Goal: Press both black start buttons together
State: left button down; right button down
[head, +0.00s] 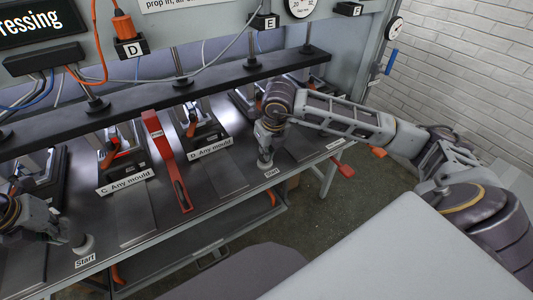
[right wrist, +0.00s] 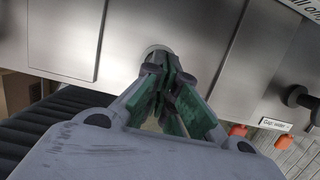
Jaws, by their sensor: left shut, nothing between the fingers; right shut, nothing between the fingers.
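The left start button (head: 86,246) sits on the bench's front strip above a "Start" label; I see its pale round collar. My left gripper (head: 76,238) is shut, with its tips at this button; whether they touch it I cannot tell. The right start button (head: 266,164) also has a pale collar and a "Start" label. My right gripper (head: 265,154) is shut and points down right over it. In the right wrist view the closed fingertips (right wrist: 166,68) cover most of the collar (right wrist: 158,50). The black caps are hidden by the fingers.
Mould stations labelled C (head: 125,182) and D (head: 210,149) stand behind the buttons. A red bar (head: 166,160) lies between them. A dark crossbeam (head: 165,92) with press rods runs above. A red handle (head: 343,167) sticks out at the bench's right end.

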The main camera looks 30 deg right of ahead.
jog(key=shift+w+v, duration=0.2)
jog(key=shift+v, duration=0.6)
jog(key=shift+w+v, duration=0.2)
jog(key=shift+v, duration=0.6)
